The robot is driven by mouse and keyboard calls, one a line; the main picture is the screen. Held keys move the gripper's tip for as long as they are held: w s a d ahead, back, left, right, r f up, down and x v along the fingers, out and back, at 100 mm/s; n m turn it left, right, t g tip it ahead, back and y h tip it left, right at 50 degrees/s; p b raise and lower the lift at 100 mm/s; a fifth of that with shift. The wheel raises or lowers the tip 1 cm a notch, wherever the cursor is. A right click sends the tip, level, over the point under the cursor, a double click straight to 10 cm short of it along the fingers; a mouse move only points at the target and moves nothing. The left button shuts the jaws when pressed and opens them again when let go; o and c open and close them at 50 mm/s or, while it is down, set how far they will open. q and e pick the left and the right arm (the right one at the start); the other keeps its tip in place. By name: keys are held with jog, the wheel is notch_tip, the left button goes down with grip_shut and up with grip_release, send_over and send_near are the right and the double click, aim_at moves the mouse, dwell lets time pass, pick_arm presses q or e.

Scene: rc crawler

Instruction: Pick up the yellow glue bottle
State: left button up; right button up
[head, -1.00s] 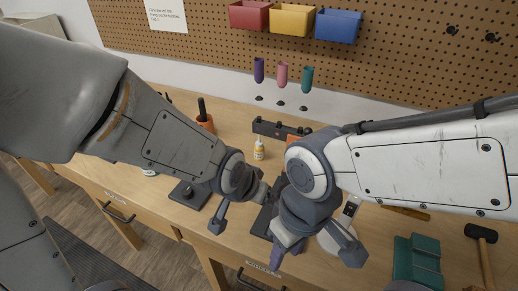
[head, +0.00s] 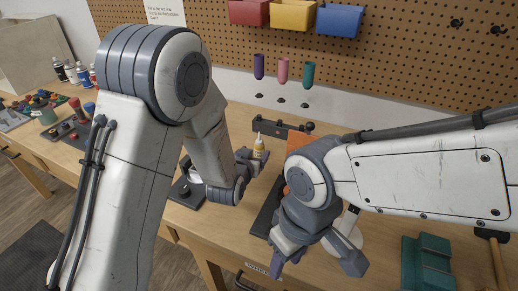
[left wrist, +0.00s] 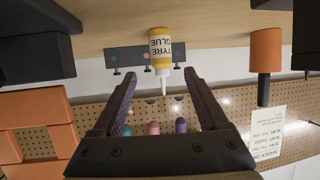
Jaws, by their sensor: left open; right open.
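The yellow glue bottle (head: 258,146) stands upright on the bench, with a white nozzle and a label. In the left wrist view the bottle (left wrist: 160,48) appears upside down, and its label reads TYRE GLUE. My left gripper (head: 248,158) is open and close beside the bottle. In the left wrist view its fingertips (left wrist: 160,74) spread to either side of the nozzle line, with the bottle's body just beyond them. I cannot tell whether they touch it. My right gripper (head: 315,266) is open and empty, low over the bench front.
A dark bracket rail (head: 283,130) stands just behind the bottle. Coloured bins (head: 293,15) and small cups (head: 282,70) hang on the pegboard. A teal block (head: 428,262) and a hammer (head: 494,236) lie at the right. Bottles and parts crowd the bench's left end.

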aim_at(258, 148)
pick_arm(q)
jog(key=shift+p+x, duration=0.85)
jog(key=shift+x, duration=2.1)
jog(key=shift+a, duration=0.15)
grip_shut()
